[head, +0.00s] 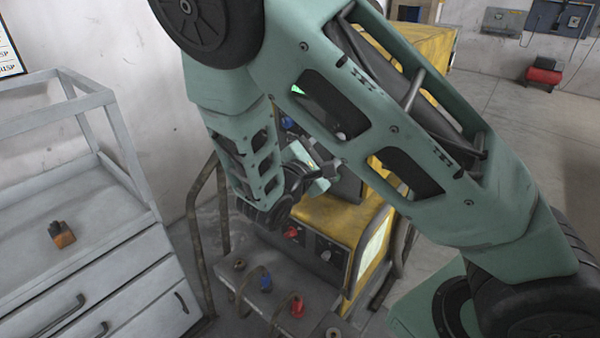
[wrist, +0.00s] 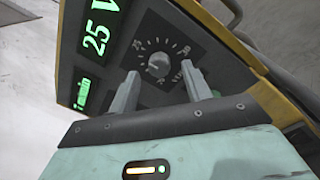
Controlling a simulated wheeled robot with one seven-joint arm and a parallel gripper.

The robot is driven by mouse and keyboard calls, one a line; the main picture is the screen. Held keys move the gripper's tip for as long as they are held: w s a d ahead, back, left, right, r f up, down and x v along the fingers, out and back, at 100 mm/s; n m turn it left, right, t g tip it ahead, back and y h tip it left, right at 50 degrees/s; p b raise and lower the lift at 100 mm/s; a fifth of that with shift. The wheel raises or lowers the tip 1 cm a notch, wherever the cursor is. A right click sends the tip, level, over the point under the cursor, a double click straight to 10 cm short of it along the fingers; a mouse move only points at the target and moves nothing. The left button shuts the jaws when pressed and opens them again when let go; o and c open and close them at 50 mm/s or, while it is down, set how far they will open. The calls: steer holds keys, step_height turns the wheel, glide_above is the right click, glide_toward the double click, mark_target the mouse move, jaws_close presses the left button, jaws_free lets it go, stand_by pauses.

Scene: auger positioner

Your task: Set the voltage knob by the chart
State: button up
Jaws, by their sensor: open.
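In the wrist view, a round grey knob (wrist: 159,65) sits on the dark front panel of a yellow-edged machine, with a ring of pale marks around it. A green display (wrist: 97,38) beside it reads "25 V", turned sideways in the picture. My gripper (wrist: 162,80) is open, its two fingers apart and pointing at the panel just short of the knob. Whether the fingertips touch the panel is unclear. In the head view, my arm covers most of the yellow machine's (head: 335,217) front, and the knob is hidden. A chart with a dark frame (head: 8,55) is partly cut off at the left.
A second, smaller green display (wrist: 82,92) is on the panel. In the head view, a grey drawer bench (head: 85,270) with an orange-black object (head: 62,235) stands at the left.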

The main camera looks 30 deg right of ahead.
steer(key=b+v, duration=0.2)
steer(key=v, duration=1.3)
steer(key=shift+a, duration=0.15)
steer(key=shift+s, duration=0.1)
steer(key=s+d+f+m+g+y, duration=0.2)
steer(key=s+f+m+g+y, duration=0.15)
steer(key=s+g+y, duration=0.5)
steer(key=s+a+r+m+t+y, duration=0.1)
steer(key=s+a+r+m+y, duration=0.1)
steer(key=s+a+y, duration=0.7)
steer(key=shift+a+r, duration=0.25)
steer(key=shift+a, duration=0.4)
steer(key=shift+d+m+t, duration=0.1)
steer(key=shift+m+t, duration=0.15)
